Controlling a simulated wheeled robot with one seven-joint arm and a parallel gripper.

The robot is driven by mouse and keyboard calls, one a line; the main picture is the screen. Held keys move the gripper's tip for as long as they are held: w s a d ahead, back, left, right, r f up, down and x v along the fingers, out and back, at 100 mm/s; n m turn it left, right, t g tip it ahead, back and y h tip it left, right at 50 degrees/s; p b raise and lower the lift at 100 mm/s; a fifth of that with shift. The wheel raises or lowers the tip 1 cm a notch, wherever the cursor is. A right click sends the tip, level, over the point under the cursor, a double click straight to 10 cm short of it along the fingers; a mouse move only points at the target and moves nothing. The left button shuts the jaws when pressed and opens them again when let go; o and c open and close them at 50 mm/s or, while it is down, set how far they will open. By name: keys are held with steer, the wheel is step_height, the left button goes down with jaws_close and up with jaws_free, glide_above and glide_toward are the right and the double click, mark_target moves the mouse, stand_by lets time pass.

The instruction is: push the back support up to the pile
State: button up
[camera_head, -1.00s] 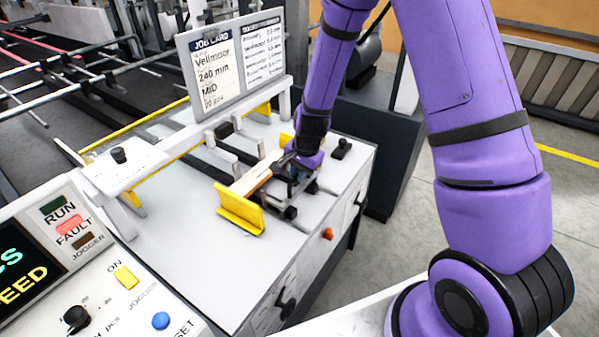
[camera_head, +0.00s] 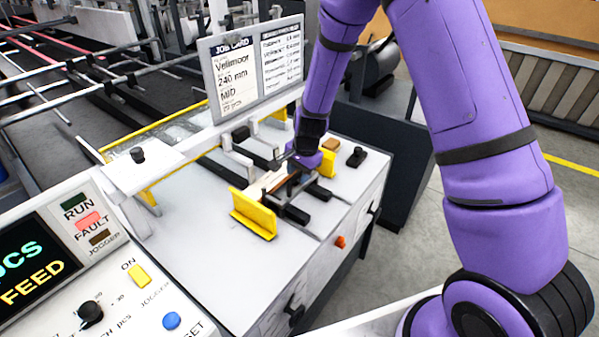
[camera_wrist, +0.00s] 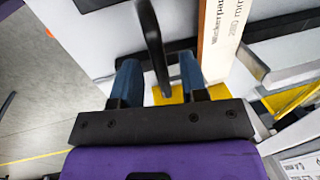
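The pile (camera_head: 268,184) is a light stack with a tan side, lying behind a yellow upright plate (camera_head: 254,214) on the machine top. In the wrist view the pile (camera_wrist: 222,32) shows a printed label, right of my gripper. A dark bar (camera_wrist: 153,40), which looks like part of the back support, runs between my blue fingers, with yellow (camera_wrist: 174,96) at its foot. My gripper (camera_head: 292,162) is low over the pile's far end. In the wrist view my gripper (camera_wrist: 158,80) is open, with gaps beside the bar. Contact with the support is hidden.
A second yellow plate (camera_head: 327,163) and a black knob (camera_head: 356,157) stand right of my gripper. The job card board (camera_head: 255,65) rises behind. A control panel (camera_head: 90,265) is at lower left. The white top between panel and yellow plate is clear.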

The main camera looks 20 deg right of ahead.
step_height(320, 180, up, 11)
steer(key=s+d, duration=0.1)
steer(key=shift+s+f, duration=0.2)
steer(key=shift+s, duration=0.15)
steer(key=shift+d, duration=0.1)
stand_by(0.5)
steer(key=s+d+r+n+t, duration=0.1)
steer(key=s+d+r+n, duration=0.15)
steer(key=s+r, duration=0.5)
steer(key=s+d+r+n+t, duration=0.1)
steer(key=s+d+r+n, duration=0.3)
steer(key=r, duration=0.6)
steer(key=s+d+r+n, duration=0.1)
steer(key=s+r+n, duration=0.1)
steer(key=s, duration=0.7)
steer(key=s+d+r+n+t+h, duration=0.1)
steer(key=s+r, duration=0.4)
steer(key=s, duration=0.5)
steer(key=shift+s+d+r+n, duration=0.2)
steer(key=shift+s+r+n, duration=0.1)
steer(key=shift+n, duration=0.35)
